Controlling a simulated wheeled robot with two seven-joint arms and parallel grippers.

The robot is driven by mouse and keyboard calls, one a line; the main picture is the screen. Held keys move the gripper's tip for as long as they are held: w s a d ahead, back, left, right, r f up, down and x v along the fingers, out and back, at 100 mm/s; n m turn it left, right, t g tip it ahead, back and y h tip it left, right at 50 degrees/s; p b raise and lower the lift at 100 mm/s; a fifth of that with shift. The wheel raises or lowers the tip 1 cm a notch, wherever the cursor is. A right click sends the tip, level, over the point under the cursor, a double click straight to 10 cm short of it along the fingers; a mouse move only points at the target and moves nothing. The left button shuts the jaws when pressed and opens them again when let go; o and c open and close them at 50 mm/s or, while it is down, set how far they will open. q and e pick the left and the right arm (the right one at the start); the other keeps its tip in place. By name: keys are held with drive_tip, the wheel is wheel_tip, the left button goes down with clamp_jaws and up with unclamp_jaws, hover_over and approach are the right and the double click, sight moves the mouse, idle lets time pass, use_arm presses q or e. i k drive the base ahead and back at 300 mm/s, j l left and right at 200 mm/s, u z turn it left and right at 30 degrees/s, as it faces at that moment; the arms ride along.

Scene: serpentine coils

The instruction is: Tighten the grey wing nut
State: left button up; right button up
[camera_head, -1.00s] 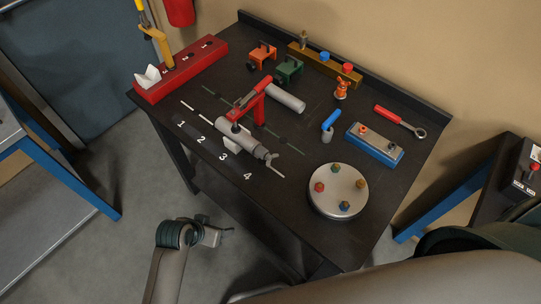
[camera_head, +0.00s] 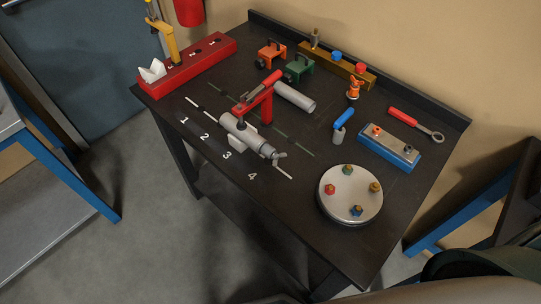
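The grey wing nut (camera_head: 279,158) appears at the near right end of a grey cylindrical fitting (camera_head: 240,133) on the dark workbench (camera_head: 300,210). It is small in the head view, and I cannot tell how tight it is. Neither of my grippers is in view, so nothing of mine shows near the wing nut.
A round flanged disc (camera_head: 351,205) with coloured nuts sits at the near right. A blue block (camera_head: 389,148), a red-handled wrench (camera_head: 415,123) and a loose grey cylinder (camera_head: 294,97) lie behind. A red rack (camera_head: 190,70) stands far left. The bench's front strip is clear.

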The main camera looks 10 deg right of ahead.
sight(276, 157)
drive_tip(key=k+l+u, duration=0.35)
drive_tip(key=k, duration=0.25)
drive_tip(key=k+l+u, duration=0.35)
drive_tip(key=k, duration=0.25)
drive_tip(key=k+j+u, duration=0.1)
drive_tip(key=k+u, duration=0.25)
drive_tip(key=k, duration=0.25)
